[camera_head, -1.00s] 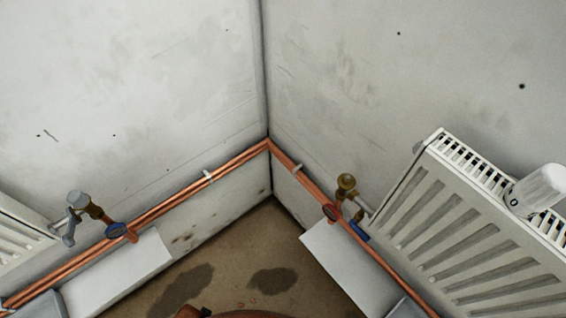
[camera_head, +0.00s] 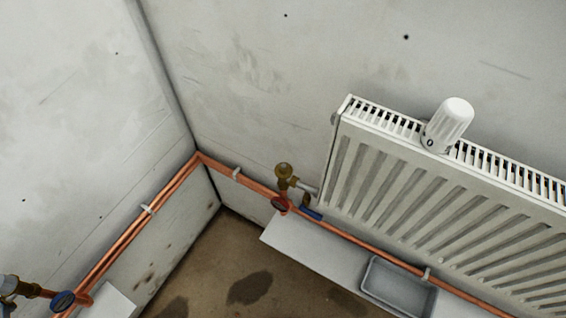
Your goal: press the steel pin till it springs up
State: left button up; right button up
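No steel pin can be made out at this size. A brass valve (camera_head: 284,174) stands at the left end of the white radiator (camera_head: 430,190) on the right wall, with no white head on it. Its top is too small to show a pin. A white thermostat head (camera_head: 450,124) with a "0" mark rests on the radiator's top grille. Another valve (camera_head: 12,286) shows at the lower left edge, partly cut off. Neither of my grippers is in view.
Copper pipes (camera_head: 130,236) run low along both walls and meet in the corner. A red handle (camera_head: 280,204) and a blue handle (camera_head: 312,214) sit by the right valve. A grey tray (camera_head: 398,288) lies on the white ledge (camera_head: 310,250). The brown floor has dark stains.

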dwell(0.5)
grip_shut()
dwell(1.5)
